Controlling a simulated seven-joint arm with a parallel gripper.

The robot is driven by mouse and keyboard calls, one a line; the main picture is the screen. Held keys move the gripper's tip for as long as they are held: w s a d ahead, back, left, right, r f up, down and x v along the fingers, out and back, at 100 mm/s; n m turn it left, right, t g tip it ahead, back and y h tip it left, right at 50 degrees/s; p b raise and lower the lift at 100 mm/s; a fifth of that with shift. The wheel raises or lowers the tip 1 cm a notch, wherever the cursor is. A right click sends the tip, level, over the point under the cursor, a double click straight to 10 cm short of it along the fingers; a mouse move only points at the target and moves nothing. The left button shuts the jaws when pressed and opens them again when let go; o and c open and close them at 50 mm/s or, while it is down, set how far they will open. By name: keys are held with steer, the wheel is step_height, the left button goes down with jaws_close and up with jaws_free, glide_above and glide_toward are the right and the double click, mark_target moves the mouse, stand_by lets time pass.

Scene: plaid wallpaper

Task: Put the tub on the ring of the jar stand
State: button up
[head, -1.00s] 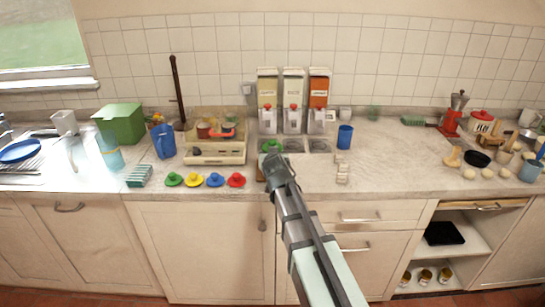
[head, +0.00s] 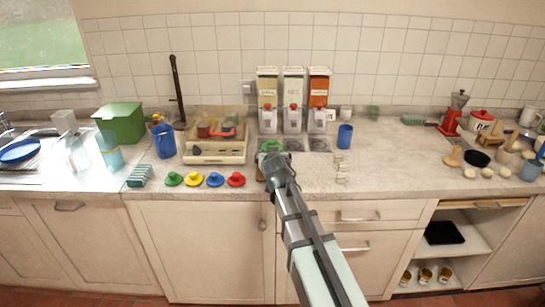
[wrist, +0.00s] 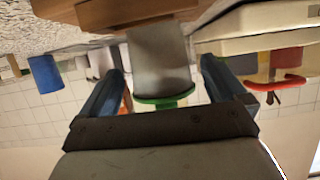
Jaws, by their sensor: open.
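The tub (wrist: 158,60), a pale grey cylinder with a green rim, stands between the fingers of my open gripper (wrist: 161,68) in the wrist view. That view is upside down, so the rim is at the tub's upper end. In the head view only a green part of the tub (head: 271,145) shows, just beyond my gripper (head: 270,160), which hides the rest. A brown wooden piece (wrist: 120,12) lies under the tub; it is mostly hidden in the head view. I cannot tell whether it belongs to the jar stand, and no ring shows clearly.
Three dispensers (head: 293,88) stand behind the gripper by the wall. A cream box (head: 215,158) is close on the left, a blue cup (head: 345,136) on the right. Coloured lids (head: 215,180) line the front left; small white pieces (head: 341,174) sit at right.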

steer(key=v, duration=1.1)
steer(key=shift+s+r, duration=0.1)
stand_by(0.6)
steer(key=shift+o, duration=0.3)
steer(key=s+d+m+g+h, duration=0.3)
steer(key=d+m+h, duration=0.55)
steer(key=d, duration=0.25)
steer(key=shift+h, duration=0.25)
steer(key=x, duration=1)
steer(key=shift+w+a, duration=0.1)
steer(key=shift+a, duration=0.25)
